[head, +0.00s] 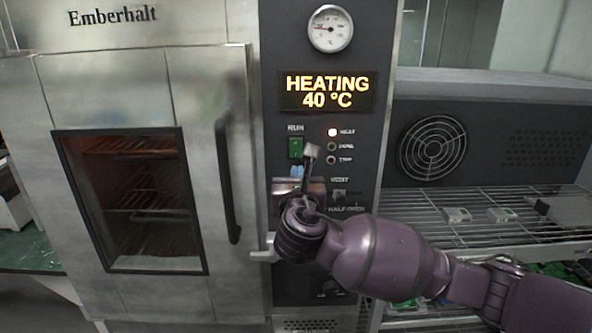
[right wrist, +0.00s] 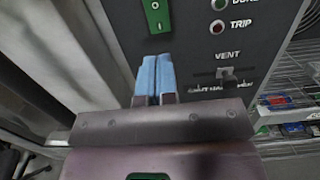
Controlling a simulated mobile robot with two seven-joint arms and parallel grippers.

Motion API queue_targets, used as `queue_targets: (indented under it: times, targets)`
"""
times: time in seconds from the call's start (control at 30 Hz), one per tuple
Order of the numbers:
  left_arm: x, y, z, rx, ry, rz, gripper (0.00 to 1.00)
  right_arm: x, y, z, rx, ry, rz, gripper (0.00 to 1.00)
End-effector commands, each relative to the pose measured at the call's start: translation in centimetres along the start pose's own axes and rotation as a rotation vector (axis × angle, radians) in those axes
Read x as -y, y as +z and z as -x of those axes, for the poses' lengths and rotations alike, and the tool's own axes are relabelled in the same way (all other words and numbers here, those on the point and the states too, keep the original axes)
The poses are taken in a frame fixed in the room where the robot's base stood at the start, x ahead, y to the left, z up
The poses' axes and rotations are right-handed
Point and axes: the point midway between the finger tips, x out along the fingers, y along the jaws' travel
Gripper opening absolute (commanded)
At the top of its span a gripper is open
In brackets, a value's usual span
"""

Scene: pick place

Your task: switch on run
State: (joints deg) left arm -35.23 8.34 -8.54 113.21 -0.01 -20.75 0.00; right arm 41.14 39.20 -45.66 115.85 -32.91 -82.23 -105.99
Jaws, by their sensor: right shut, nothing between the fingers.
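The green RUN switch (head: 296,148) is a rocker on the dark control panel of the Emberhalt oven. It also shows at the top of the right wrist view (right wrist: 157,14). A gap shows between the fingertips and the switch in the right wrist view; contact with the panel cannot be told. My left gripper is out of view.
The VENT slider (head: 338,196) is right of my fingertips, marked HALF-OPEN below. The oven door (head: 140,85), with its long black handle (head: 227,180), is left of the panel. A wire rack (head: 475,235) with small boards is at the right.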

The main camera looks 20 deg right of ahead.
Motion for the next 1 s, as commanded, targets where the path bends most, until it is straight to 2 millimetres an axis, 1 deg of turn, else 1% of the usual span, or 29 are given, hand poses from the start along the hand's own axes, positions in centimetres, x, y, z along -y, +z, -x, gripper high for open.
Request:
queue_targets:
  times: [0.03,0.2,0.3,0.4,0.53,1.0]
  targets:
    - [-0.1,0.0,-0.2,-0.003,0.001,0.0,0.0,0.0,-0.2,1.1,-0.003,0.002,-0.001,0.0]
    - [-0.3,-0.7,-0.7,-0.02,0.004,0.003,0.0,0.0,-0.1,3.9,-0.002,0.002,-0.001,0.0]
    - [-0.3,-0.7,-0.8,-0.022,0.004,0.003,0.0,0.0,-0.1,5.0,-0.001,0.001,-0.001,0.0]
    - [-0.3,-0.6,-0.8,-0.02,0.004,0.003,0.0,0.0,0.0,5.6,0.0,0.0,0.0,0.0]
    - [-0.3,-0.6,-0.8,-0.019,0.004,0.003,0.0,0.0,0.0,6.0,0.0,0.0,0.0,0.0]
    - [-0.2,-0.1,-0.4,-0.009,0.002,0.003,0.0,0.0,0.0,6.0,0.0,0.0,-0.013,0.0]
